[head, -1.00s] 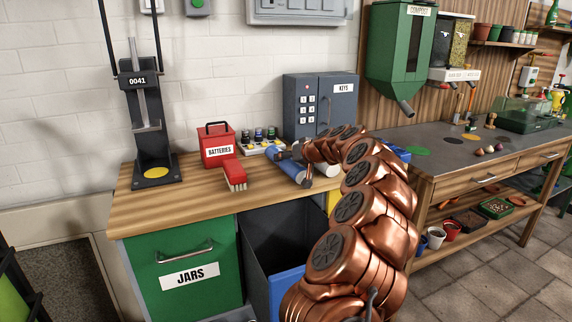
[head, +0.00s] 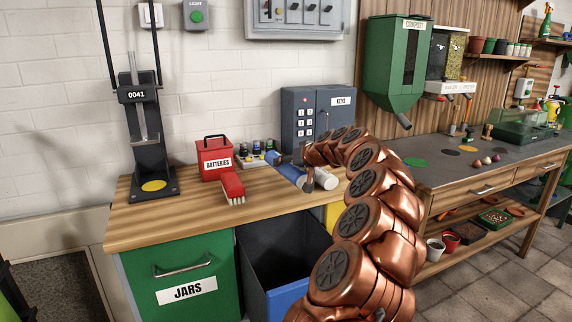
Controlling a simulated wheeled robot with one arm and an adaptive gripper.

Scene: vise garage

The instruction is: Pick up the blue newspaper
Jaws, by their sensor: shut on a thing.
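The blue newspaper (head: 288,171) is a rolled blue tube on the wooden bench top, in front of the grey KEYS box. My gripper (head: 304,171) is at the right end of the roll and is shut on it, with one dark finger in front of it. My arm partly hides the grip. I cannot tell whether the roll is clear of the bench.
A white roll (head: 326,179) lies just right of my gripper. A red brush (head: 232,188), a red BATTERIES box (head: 215,158) and a rack of small jars (head: 258,156) stand to the left. The KEYS box (head: 316,112) is behind. An open bin (head: 283,250) sits below.

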